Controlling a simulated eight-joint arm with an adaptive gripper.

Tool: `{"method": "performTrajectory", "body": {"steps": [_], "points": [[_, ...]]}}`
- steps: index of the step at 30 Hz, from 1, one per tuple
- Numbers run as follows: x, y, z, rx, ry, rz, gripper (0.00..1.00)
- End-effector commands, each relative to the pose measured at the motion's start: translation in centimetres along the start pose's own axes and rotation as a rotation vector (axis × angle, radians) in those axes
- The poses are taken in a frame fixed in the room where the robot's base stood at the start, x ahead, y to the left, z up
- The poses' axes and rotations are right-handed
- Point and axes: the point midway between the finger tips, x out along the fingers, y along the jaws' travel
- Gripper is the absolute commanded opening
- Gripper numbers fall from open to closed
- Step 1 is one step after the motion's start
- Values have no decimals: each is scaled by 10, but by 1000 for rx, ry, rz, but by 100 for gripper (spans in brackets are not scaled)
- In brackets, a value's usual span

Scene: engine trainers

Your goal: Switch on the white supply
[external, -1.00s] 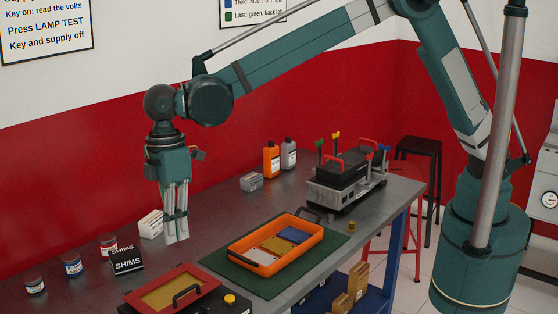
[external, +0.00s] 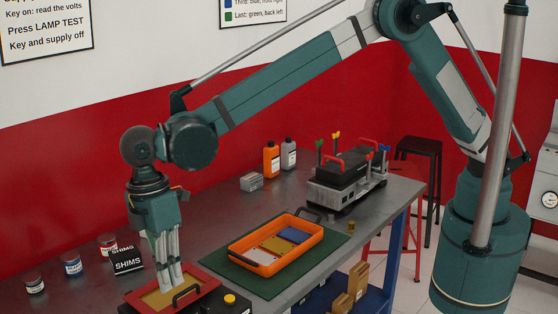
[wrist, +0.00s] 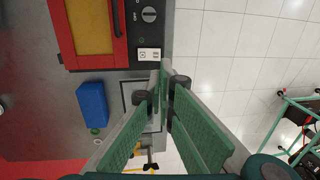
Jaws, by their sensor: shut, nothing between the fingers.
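I cannot make out a white supply for certain in the present frames. My gripper (external: 172,288) is shut and empty, pointing down in front of or over the red-framed case (external: 205,287) with a yellow panel and black handle. In the wrist view my gripper (wrist: 163,95) is below a black panel (wrist: 140,30) beside the red frame. That panel carries a round knob (wrist: 149,14) with an OFF mark and a small white plate (wrist: 149,54). I cannot tell if the fingers touch anything.
An orange tray (external: 262,268) lies on a green mat (external: 335,243). A black shims box (external: 128,260) and jars (external: 73,264) stand at the left. A grey engine trainer (external: 345,185) is at the back. A blue block (wrist: 92,104) lies beside the case in the wrist view.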

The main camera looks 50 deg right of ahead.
Motion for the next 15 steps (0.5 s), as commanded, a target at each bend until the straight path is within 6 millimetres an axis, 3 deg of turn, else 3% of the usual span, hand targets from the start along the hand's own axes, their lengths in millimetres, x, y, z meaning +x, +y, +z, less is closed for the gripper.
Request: {"method": "performTrajectory", "body": {"steps": [8,15], "points": [[7,0,0,0,0,0,0],[31,0,0,0,0,0,0]]}}
